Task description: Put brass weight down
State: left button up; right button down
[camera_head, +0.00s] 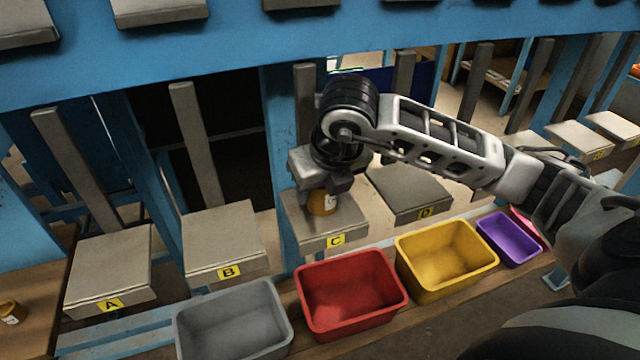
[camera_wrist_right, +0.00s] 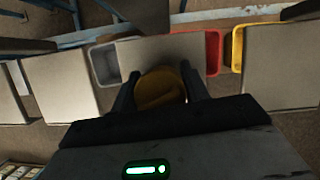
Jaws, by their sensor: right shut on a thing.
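In the right wrist view the weight (camera_wrist_right: 160,88) sits between the two dark fingers of my right gripper (camera_wrist_right: 160,95). The weight's base is at or just above the platform's top; I cannot tell if it touches. My left gripper is not in view.
Platforms A (camera_head: 108,270), B (camera_head: 222,240) and D (camera_head: 408,192) stand beside C. Grey (camera_head: 235,318), red (camera_head: 350,292), yellow (camera_head: 447,258) and purple (camera_head: 508,238) bins line the front. Another small brass piece (camera_head: 11,313) is at far left. Blue uprights rise behind.

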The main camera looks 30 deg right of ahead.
jog(key=c, duration=0.7)
grip_release()
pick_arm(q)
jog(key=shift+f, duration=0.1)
pick_arm(e)
jog(key=shift+r, duration=0.1)
pick_arm(q)
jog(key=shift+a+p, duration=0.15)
jog(key=shift+p, duration=0.3)
pick_arm(e)
jog(key=v, duration=1.2)
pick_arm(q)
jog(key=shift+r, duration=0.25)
pick_arm(e)
jog(key=shift+s, duration=0.1)
